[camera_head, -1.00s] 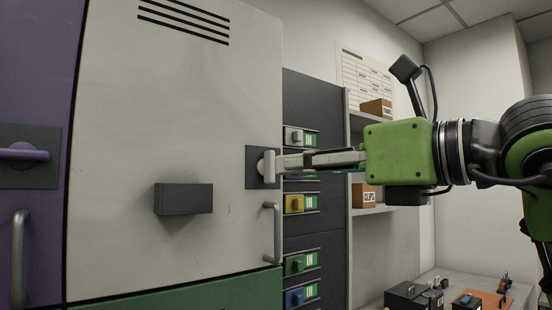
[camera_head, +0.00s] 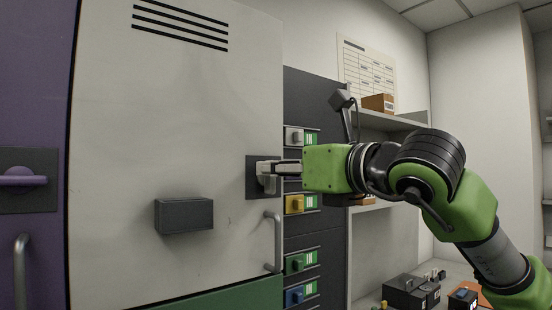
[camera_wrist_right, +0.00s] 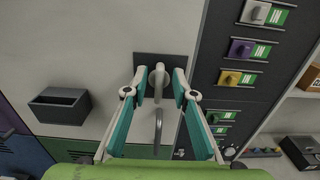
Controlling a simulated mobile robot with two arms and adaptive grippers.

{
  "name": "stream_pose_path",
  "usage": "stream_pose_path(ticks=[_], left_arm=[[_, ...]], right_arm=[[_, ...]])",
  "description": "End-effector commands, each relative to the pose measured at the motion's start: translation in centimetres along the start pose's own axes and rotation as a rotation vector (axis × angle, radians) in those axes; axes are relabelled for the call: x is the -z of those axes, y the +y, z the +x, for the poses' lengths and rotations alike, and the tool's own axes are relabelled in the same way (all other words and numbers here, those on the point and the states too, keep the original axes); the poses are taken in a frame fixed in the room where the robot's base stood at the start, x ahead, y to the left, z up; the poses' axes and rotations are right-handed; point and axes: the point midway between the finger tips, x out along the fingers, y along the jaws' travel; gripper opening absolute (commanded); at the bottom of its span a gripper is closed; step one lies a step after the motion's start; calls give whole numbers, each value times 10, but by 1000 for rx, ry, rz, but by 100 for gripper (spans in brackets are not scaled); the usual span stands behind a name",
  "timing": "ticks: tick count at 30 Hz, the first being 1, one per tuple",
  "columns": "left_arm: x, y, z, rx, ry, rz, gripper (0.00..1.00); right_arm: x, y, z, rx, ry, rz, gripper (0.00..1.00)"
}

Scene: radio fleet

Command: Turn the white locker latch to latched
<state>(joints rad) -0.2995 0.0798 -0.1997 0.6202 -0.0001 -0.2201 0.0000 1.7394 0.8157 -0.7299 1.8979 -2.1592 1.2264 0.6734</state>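The white locker (camera_head: 110,130) fills the left and middle of the head view. Its pale latch (camera_wrist_right: 158,80) sits on a dark square plate (camera_head: 252,178) near the door's right edge. In the wrist view the latch lever points down the picture. My right gripper (camera_wrist_right: 160,84) is open, one finger on each side of the latch, with a small gap visible on both sides. In the head view the right gripper (camera_head: 268,171) is at the latch and hides most of it. My left gripper is out of view.
A grey door handle (camera_head: 276,242) stands just below the latch. A dark box (camera_head: 184,216) sticks out from the door. A purple locker (camera_head: 30,100) with its own horizontal latch is at the left. Drawers with coloured latches and green labels (camera_head: 294,204) stand at the right.

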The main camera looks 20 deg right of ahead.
Motion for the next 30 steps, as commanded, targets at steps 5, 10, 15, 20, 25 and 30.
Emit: stream_pose_path(ticks=[5,10,15,20,25,30], left_arm=[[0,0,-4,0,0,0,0],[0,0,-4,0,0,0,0],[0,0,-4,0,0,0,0],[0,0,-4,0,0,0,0],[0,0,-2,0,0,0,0],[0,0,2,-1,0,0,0]], right_arm=[[0,0,9,0,1,0,25],[1,0,10,0,0,0,25],[1,0,9,0,0,0,0],[0,0,9,0,0,0,0],[1,0,9,0,-1,-11,0],[1,2,9,-1,-2,-64,0]])
